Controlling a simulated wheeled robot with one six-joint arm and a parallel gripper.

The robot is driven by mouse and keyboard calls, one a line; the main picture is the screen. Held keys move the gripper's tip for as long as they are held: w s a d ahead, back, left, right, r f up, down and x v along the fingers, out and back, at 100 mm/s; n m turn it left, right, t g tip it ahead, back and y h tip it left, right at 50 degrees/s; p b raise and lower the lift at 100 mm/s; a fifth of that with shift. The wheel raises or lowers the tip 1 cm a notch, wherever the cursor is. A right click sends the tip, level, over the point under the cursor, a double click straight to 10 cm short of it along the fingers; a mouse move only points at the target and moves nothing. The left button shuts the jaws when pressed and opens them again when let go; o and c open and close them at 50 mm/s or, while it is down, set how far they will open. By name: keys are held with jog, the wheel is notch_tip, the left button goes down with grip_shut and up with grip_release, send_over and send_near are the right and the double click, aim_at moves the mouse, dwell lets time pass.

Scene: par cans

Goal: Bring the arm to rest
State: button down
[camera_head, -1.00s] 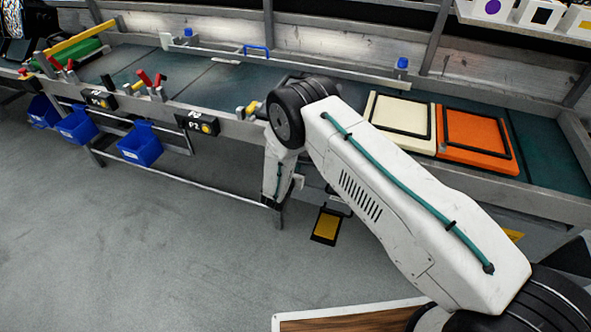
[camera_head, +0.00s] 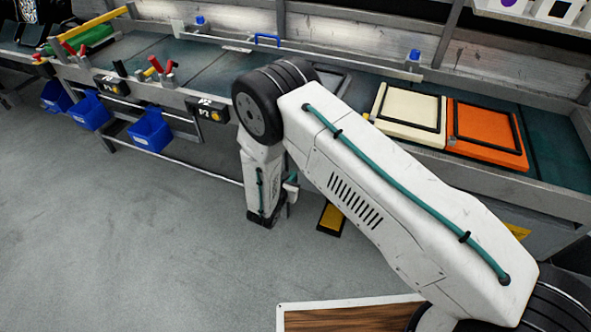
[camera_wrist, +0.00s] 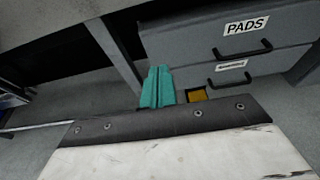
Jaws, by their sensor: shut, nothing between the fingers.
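My white arm reaches across the head view from the lower right, bends at a black elbow joint, and its forearm hangs down in front of the workbench (camera_head: 345,80). In the wrist view my gripper (camera_wrist: 157,85) shows as two teal fingers side by side, shut with nothing between them. It points toward the grey drawer unit (camera_wrist: 190,50) under the bench. In the head view the fingers cannot be made out beyond the dark end of the forearm.
A cream panel (camera_head: 408,112) and an orange panel (camera_head: 487,135) lie on the bench right of my elbow. Blue bins (camera_head: 150,130) hang along the bench front at left. A wood-topped surface (camera_head: 350,319) is at the bottom. Grey floor (camera_head: 130,250) at left is clear.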

jog(key=shift+s+a, duration=0.1)
jog(key=shift+s, duration=0.15)
